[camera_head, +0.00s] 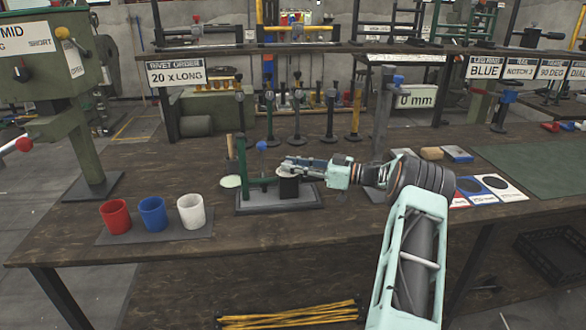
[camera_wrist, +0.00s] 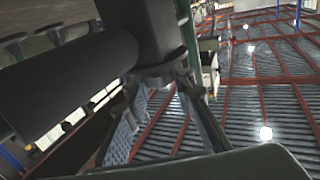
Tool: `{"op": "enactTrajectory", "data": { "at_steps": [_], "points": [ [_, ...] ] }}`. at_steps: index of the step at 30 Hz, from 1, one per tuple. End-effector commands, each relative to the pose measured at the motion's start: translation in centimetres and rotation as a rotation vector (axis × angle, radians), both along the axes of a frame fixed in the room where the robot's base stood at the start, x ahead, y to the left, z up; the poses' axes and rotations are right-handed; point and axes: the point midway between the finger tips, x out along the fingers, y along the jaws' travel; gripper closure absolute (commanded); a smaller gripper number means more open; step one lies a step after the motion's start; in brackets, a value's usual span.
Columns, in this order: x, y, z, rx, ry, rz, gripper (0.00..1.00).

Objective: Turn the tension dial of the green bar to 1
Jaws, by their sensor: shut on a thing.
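A small press with a green bar (camera_head: 263,181) stands on a grey base plate (camera_head: 270,204) near the middle of the table. A green upright and a blue-topped lever (camera_head: 262,146) rise beside the bar. A black block (camera_head: 289,189) stands at the bar's right end, with a pale round dial (camera_head: 286,173) at its top. My gripper (camera_head: 284,165) reaches in from the right and is shut at the dial. The fingers hide part of it, and its marks cannot be read. In the wrist view, my fingertips (camera_wrist: 163,76) meet at a dark part (camera_wrist: 157,35).
Red (camera_head: 116,216), blue (camera_head: 152,213) and white (camera_head: 190,210) cups stand on a mat at the left. A green machine (camera_head: 65,110) with a red-knobbed lever is further left. Several upright tools stand behind the press. Cards (camera_head: 490,188) lie at the right.

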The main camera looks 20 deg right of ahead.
Motion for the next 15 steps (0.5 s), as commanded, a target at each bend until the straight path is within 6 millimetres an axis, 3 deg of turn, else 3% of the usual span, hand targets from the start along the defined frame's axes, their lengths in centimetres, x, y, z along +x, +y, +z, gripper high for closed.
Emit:
{"op": "enactTrajectory", "data": {
  "at_steps": [15],
  "points": [
    [0.25,-0.13,-0.02,0.001,-0.005,0.143,1.00]
  ]
}}
